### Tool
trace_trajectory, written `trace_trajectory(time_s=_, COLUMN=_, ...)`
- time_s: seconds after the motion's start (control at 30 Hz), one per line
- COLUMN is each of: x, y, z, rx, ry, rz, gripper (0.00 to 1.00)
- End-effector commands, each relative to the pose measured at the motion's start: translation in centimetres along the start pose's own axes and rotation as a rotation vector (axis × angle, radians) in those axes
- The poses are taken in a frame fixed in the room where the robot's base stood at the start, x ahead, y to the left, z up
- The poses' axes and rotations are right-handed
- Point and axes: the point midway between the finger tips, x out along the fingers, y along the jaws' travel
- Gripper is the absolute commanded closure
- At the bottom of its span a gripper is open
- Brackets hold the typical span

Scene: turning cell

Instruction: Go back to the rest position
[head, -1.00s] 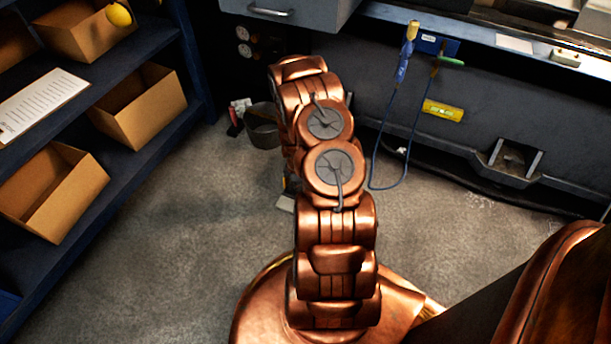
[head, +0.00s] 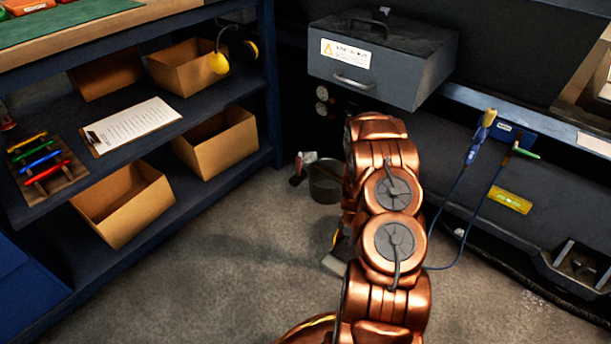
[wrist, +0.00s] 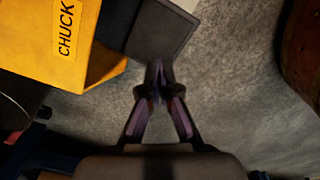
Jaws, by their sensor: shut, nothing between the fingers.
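My gripper (wrist: 158,90) shows in the wrist view, pointing down over the grey floor. Its two fingers meet at the tips with nothing between them. In the head view my copper arm stands upright right of the middle and hides the gripper. A yellow box labelled CHUCK (wrist: 45,40) fills the upper left of the wrist view. A dark grey flat piece (wrist: 160,32) is beside it, just beyond the fingertips. I cannot tell how far below the fingers it lies.
A blue shelf unit (head: 268,95) with cardboard boxes (head: 218,143) and a clipboard (head: 132,124) stands at left. A grey toolbox (head: 385,65) and a bench front with cables (head: 465,180) are behind my arm. A dark bucket (head: 325,182) stands on the floor. Floor (head: 220,260) between shelf and arm is clear.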

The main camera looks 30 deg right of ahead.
Motion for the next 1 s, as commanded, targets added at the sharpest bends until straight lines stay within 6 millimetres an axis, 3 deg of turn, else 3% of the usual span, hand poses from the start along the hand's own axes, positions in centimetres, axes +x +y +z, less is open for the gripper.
trace_trajectory(time_s=0.2, x=-0.4, y=0.0, z=-0.1, rx=0.002, ry=0.000, rz=0.000, gripper=1.00)
trace_trajectory(time_s=0.37, x=-4.1, y=0.0, z=-1.1, rx=0.026, ry=-0.002, rz=-0.003, gripper=1.00)
trace_trajectory(time_s=0.63, x=-15.8, y=-0.9, z=-4.4, rx=0.123, ry=-0.009, rz=-0.014, gripper=1.00)
trace_trajectory(time_s=1.0, x=-31.0, y=-4.8, z=-8.9, rx=0.265, ry=-0.018, rz=-0.034, gripper=1.00)
